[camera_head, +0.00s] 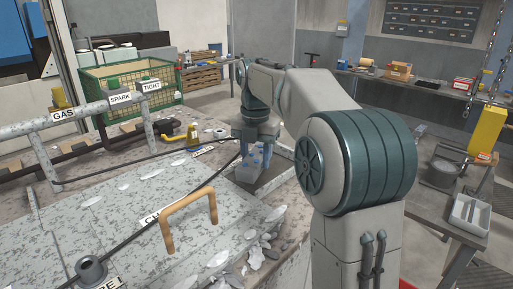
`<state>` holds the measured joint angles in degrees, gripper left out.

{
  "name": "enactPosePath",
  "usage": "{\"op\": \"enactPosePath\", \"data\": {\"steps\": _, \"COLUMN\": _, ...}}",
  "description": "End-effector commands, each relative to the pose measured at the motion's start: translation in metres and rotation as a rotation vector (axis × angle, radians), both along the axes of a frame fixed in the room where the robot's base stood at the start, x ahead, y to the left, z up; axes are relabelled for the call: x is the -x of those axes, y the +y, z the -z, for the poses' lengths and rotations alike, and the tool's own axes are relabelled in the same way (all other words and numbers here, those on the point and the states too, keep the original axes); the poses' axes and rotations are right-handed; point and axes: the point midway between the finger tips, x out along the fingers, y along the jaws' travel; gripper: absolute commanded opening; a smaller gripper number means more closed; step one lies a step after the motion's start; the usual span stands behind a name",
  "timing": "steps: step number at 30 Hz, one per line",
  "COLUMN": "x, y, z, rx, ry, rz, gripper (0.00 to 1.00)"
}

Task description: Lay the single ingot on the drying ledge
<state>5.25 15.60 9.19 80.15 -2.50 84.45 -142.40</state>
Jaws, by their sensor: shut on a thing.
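My gripper (256,154) points down over the far right part of the grey, flaking metal furnace top (120,215). It is shut on a small grey block, the ingot (248,175), which shows at the low end of the fingers. The fingers partly hide the ingot. A flat dark strip (272,184) lies just below and to the right of it. I cannot tell whether the ingot touches a surface, or which surface is the drying ledge.
A wooden handle (190,220) stands up from the lid. A black cable crosses behind it. Metal scraps (257,255) lie along the right edge. A pipe rail with GAS, SPARK and TIGHT labels (105,105) is at left. A workbench holds a grey mould tray (469,213) at right.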

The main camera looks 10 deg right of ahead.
Motion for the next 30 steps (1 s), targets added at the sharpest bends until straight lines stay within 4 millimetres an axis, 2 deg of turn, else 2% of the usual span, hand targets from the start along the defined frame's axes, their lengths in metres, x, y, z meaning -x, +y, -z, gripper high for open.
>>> {"op": "enactPosePath", "data": {"steps": 6, "x": 0.0, "y": 0.0, "z": 0.017, "rx": 0.0, "ry": -0.006, "rz": -0.001, "gripper": 0.0}}
{"op": "enactPosePath", "data": {"steps": 18, "x": 0.0, "y": 0.0, "z": 0.021, "rx": 0.0, "ry": -0.006, "rz": 0.0, "gripper": 0.0}}
{"op": "enactPosePath", "data": {"steps": 19, "x": 0.0, "y": 0.0, "z": 0.024, "rx": 0.0, "ry": 0.0, "rz": 0.0, "gripper": 0.47}}
{"op": "enactPosePath", "data": {"steps": 21, "x": 0.0, "y": 0.0, "z": 0.023, "rx": 0.0, "ry": 0.0, "rz": 0.0, "gripper": 0.63}}
{"op": "enactPosePath", "data": {"steps": 30, "x": 0.0, "y": 0.0, "z": 0.021, "rx": 0.0, "ry": -0.001, "rz": 0.0, "gripper": 0.63}}
